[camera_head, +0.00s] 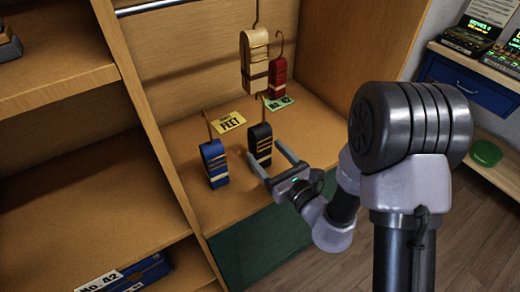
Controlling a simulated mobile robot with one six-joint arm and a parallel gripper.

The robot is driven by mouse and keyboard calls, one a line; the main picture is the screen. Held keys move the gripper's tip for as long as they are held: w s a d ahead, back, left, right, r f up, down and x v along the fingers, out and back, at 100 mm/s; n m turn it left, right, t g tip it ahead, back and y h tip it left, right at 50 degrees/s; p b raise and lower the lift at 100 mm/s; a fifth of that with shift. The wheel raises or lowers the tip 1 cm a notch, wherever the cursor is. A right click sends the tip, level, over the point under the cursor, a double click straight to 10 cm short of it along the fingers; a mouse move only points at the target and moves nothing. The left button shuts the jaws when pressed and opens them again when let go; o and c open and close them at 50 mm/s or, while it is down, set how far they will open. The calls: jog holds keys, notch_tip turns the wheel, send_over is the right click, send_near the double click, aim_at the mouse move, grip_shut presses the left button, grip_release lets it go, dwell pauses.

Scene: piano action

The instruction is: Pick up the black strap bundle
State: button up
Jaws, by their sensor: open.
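The black strap bundle (259,141) stands upright on the wooden cabinet floor, with gold bands around it and a hook at its top. My gripper (264,150) is open and reaches in from the lower right. Its two fingertips show on either side of the bundle's lower part. I cannot tell whether the bundle lies between them in depth or whether either finger touches it.
A blue bundle (214,163) stands close on the left. Behind, a cream bundle (255,60) and a red bundle (277,78) are at the back. A yellow card (229,122) and green card (278,103) lie nearby. Cabinet walls bound both sides.

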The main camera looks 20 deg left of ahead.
aim_at(264, 149)
jog(key=x, duration=0.4)
jog(key=shift+w+a+f+b, duration=0.15)
jog(key=shift+w+f+b, duration=0.05)
jog(key=shift+w+b, duration=0.2)
grip_shut()
